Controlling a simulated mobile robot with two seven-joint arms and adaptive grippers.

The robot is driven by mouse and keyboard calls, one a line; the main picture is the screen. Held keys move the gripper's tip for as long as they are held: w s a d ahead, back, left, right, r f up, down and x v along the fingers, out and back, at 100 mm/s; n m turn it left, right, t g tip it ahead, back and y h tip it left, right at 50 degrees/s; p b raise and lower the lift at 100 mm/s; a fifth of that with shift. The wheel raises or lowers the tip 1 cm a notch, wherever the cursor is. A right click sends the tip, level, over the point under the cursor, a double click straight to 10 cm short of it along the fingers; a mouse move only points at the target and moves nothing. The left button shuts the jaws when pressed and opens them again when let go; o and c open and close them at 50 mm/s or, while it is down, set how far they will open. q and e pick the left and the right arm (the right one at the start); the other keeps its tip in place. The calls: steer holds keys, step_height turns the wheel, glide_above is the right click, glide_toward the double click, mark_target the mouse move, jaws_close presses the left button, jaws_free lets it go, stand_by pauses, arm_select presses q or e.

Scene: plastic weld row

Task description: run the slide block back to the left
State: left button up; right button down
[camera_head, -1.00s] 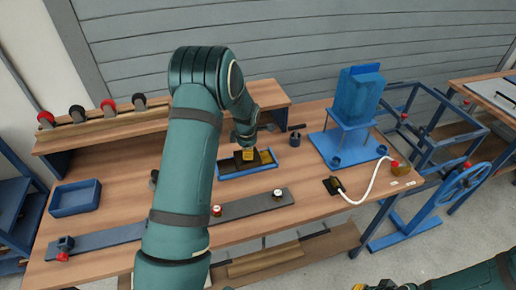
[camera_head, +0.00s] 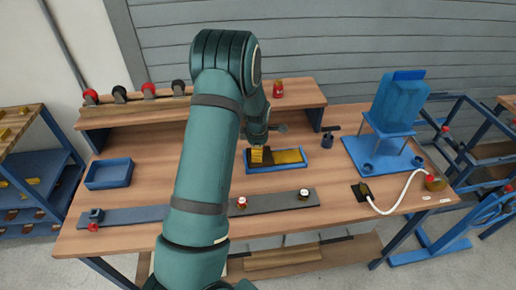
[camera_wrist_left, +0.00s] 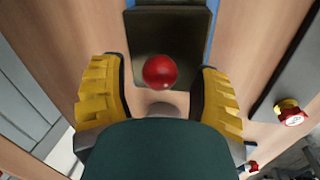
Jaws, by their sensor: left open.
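A blue-edged slide track (camera_head: 279,168) lies mid-table, with a dark part and a yellowish part inside. My left gripper (camera_head: 257,157) is at its left part, fingers pointing down, and hides some of it. In the left wrist view, my left gripper (camera_wrist_left: 156,92) is open, its yellow-padded fingers on either side of a red ball knob (camera_wrist_left: 159,71). Clear gaps show between knob and fingers. A dark block or plate (camera_wrist_left: 169,30) lies beyond the knob; I cannot tell whether it is the slide block. My right gripper is out of view.
A grey rail (camera_head: 272,203) with knobs runs in front of the track. A blue tray (camera_head: 108,174) sits at the left. A blue stand (camera_head: 376,150) and a white cable (camera_head: 400,200) are at the right. A raised shelf (camera_head: 135,112) with knobs is behind.

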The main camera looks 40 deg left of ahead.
arm_select(q)
step_height(320, 180, up, 12)
steer(key=s+d, duration=0.1)
steer(key=s, duration=0.1)
steer(key=shift+d, duration=0.2)
steer(key=shift+f, duration=0.15)
stand_by(0.5)
